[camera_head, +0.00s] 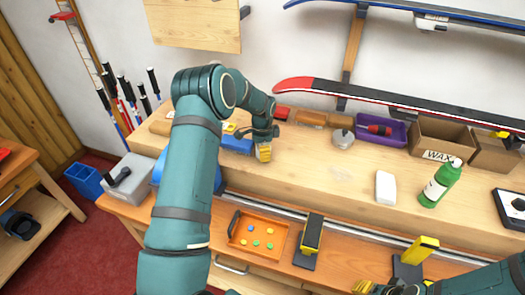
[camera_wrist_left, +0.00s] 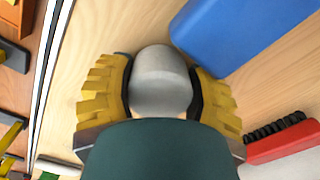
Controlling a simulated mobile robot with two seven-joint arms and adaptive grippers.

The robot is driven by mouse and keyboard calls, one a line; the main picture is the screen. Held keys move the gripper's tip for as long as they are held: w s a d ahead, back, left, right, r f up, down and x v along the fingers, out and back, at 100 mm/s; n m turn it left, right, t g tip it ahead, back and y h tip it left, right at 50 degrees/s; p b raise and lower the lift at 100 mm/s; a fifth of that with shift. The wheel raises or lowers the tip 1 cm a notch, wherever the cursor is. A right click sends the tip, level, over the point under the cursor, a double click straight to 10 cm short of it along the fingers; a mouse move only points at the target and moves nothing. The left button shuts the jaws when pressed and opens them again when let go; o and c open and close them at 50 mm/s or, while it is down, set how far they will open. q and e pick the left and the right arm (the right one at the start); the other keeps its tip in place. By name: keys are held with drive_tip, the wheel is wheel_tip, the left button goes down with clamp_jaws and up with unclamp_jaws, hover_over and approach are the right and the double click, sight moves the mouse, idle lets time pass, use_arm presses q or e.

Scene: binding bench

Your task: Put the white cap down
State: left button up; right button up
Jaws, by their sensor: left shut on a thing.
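The white cap (camera_wrist_left: 160,72) is a smooth, pale grey-white rounded thing between the two yellow fingers of my left gripper (camera_wrist_left: 160,90) in the left wrist view. The fingers press on it from both sides. In the head view my left gripper (camera_head: 264,152) points down over the wooden bench (camera_head: 325,180), right of a blue block (camera_head: 236,145), and hides the cap. I cannot tell whether the cap touches the bench top. My right gripper (camera_head: 372,287) shows only partly at the bottom edge of the head view; its opening is unclear.
The blue block (camera_wrist_left: 245,30) and a red brush (camera_wrist_left: 280,142) lie close to my left gripper. A white block (camera_head: 385,187) and a green bottle (camera_head: 436,188) stand farther right. An orange tray (camera_head: 243,248) lies in front. The bench middle is clear.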

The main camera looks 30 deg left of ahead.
use_arm(q)
drive_tip(key=shift+f, duration=0.1)
drive_tip(key=o, duration=0.8)
drive_tip(key=shift+r, duration=0.3)
wheel_tip(320, 180, up, 12)
drive_tip(key=shift+f, duration=0.15)
drive_tip(key=shift+f, duration=0.1)
